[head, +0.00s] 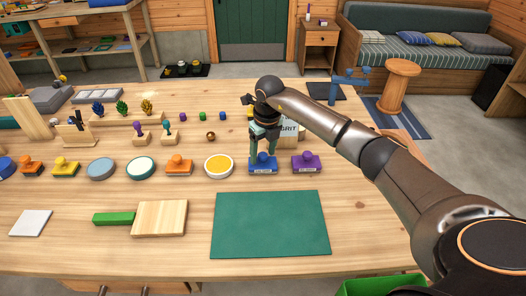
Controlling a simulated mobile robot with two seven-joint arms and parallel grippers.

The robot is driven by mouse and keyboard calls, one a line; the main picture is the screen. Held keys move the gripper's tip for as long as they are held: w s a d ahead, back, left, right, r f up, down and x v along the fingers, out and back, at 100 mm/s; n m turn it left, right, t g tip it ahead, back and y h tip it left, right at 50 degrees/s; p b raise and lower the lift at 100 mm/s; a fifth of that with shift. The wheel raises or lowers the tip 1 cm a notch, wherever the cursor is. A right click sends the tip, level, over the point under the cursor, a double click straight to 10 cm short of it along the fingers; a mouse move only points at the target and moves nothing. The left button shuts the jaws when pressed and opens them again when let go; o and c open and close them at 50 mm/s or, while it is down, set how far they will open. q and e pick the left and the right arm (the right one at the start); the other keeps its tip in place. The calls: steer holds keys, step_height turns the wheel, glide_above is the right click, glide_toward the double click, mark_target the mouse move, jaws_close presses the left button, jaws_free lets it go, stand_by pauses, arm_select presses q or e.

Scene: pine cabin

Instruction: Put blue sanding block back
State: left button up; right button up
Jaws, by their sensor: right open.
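The blue sanding block (263,168), with a rounded knob on top and a small pale label on its front, sits upright on the wooden table, in the row behind the green mat (270,224). My right gripper (263,154) points down over it, open, with its fingers at either side of the knob. I cannot tell whether the fingers touch it. A similar purple block (306,163) stands just to its right. A white sign reading "GRIT" (289,128) is partly hidden behind my right arm. My left gripper is out of view.
A yellow-topped round dish (218,166) is close on the left, then an orange block (179,165) and several more dishes and blocks. A wooden board (160,218) and a green block (113,218) lie at front left. The green mat is bare.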

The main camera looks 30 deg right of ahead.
mark_target(266, 165)
steer(key=shift+r, duration=0.1)
steer(key=shift+r, duration=0.25)
step_height(266, 165, up, 12)
steer(key=s, duration=0.1)
steer(key=shift+s+f, duration=0.2)
steer(key=shift+s, duration=0.05)
